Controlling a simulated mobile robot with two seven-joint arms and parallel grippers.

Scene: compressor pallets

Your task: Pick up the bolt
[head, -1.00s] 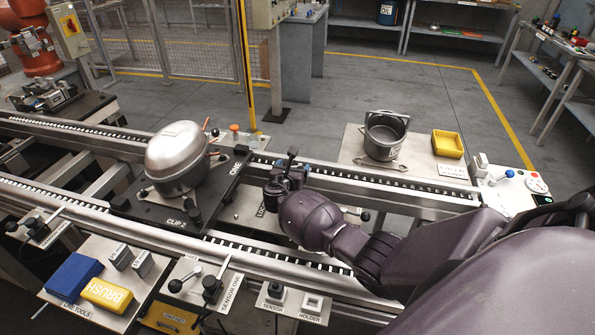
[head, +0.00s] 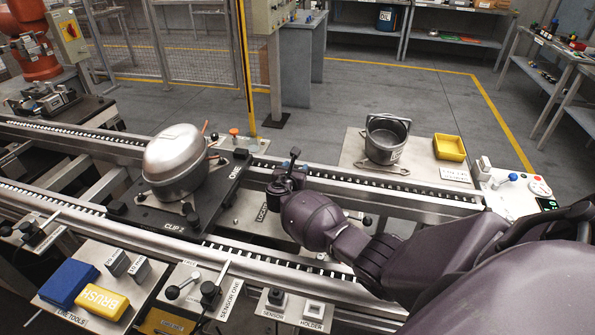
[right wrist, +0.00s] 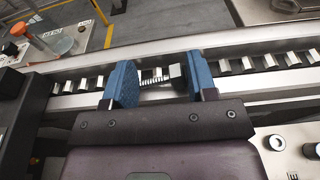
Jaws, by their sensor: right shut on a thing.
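My right gripper (head: 288,178) is over the conveyor rail, right of the pallet with the compressor. In the right wrist view its two blue fingers (right wrist: 160,80) are closed on a small grey threaded bolt (right wrist: 158,77). The bolt lies crosswise between them, its block-like head toward the right finger. The bolt cannot be made out in the head view. My left gripper is not in view.
A silver compressor (head: 178,163) stands on a black pallet (head: 150,218) on the rails. A grey pot (head: 384,145) and a yellow tray (head: 450,148) are on a back plate.

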